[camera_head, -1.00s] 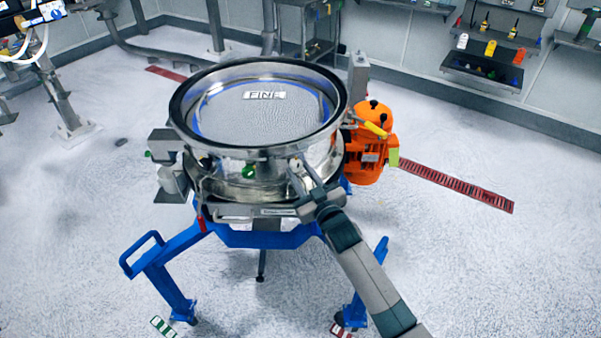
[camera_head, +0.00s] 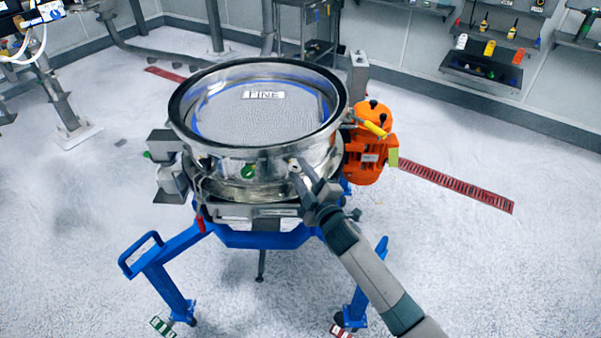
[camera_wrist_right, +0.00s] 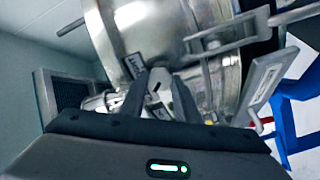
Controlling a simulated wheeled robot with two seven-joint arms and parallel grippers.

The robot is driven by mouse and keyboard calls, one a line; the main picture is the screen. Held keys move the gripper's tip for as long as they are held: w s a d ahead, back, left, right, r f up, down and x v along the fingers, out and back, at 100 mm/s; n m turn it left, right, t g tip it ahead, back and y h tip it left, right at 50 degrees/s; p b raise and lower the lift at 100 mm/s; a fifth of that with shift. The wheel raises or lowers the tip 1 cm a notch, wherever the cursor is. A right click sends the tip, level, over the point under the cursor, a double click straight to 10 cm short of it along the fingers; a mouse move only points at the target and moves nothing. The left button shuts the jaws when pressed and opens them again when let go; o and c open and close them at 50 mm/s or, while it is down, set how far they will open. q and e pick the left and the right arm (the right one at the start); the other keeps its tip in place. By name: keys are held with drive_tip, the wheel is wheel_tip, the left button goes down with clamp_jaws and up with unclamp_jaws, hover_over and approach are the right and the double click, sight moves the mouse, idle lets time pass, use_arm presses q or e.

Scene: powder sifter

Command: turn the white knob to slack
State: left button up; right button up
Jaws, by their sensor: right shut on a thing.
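The white knob (camera_wrist_right: 158,80) sits on the steel side of the round sifter (camera_head: 322,160), at its front right. My right gripper (camera_wrist_right: 161,88) is shut on the knob, with one dark finger on either side of it. In the head view my right gripper (camera_head: 301,170) reaches the sifter's side from the lower right and covers most of the knob. A small dark label (camera_wrist_right: 133,66) with light lettering is beside the knob; I cannot read it surely. My left gripper is not in view.
A green round part (camera_head: 250,169) is on the sifter's front. An orange motor (camera_head: 367,150) stands at its right. The sifter rests on a blue frame (camera_head: 165,262). A steel clamp or latch (camera_wrist_right: 228,42) is close to the right of my fingers. The floor around is mostly clear.

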drive_tip(key=shift+n, duration=0.4)
drive_tip(key=o, duration=1)
drive_tip(key=shift+o, duration=0.2)
drive_tip(key=b+v, duration=0.4)
drive_tip(key=v, duration=1.3)
drive_tip(key=shift+s, duration=0.2)
drive_tip(key=shift+d, duration=0.1)
